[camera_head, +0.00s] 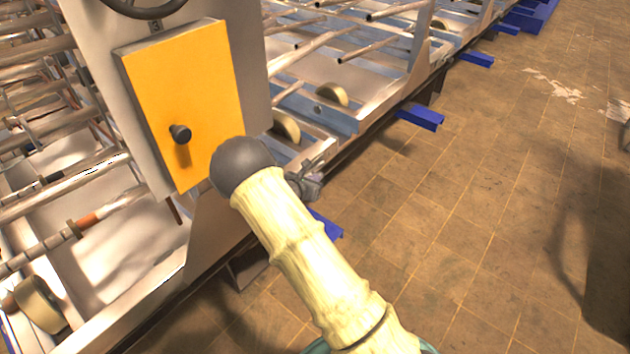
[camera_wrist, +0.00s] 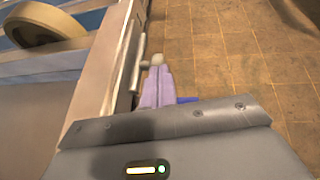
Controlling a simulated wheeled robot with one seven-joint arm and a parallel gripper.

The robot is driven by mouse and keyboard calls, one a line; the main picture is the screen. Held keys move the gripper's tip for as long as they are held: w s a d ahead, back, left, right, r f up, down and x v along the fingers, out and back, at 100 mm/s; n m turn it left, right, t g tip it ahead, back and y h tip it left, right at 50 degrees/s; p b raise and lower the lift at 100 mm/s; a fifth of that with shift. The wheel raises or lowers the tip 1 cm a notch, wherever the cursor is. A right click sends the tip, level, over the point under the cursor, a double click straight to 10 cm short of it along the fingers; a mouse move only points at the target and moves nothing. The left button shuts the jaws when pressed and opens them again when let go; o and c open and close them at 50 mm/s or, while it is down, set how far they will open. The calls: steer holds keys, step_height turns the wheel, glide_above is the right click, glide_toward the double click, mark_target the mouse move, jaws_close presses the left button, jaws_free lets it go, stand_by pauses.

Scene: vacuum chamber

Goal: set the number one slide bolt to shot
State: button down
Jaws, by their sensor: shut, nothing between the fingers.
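In the wrist view my gripper (camera_wrist: 156,74) is shut and empty, its two pale purple fingers side by side. A slim metal bar (camera_wrist: 137,62), which looks like the slide bolt, lies along the side of the frame rail, left of the fingers. A small pale knob (camera_wrist: 157,60) shows just past the fingertips. I cannot tell whether the fingers touch it, nor read a number or the bolt's position. In the head view a small grey cluster (camera_head: 311,187) beside the rail, past my arm's end, is gripper or bolt; they cannot be told apart.
A yellow panel (camera_head: 185,95) with a black knob (camera_head: 180,133) stands left of my arm, below a dark handwheel (camera_head: 145,6). Rails, pipes and cream rollers (camera_head: 333,94) fill the frame behind. Blue feet (camera_head: 420,117) jut onto the floor.

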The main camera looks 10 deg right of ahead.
steer(key=shift+w+d+r, duration=0.15)
steer(key=shift+d+r, duration=0.05)
steer(key=shift+r, duration=0.05)
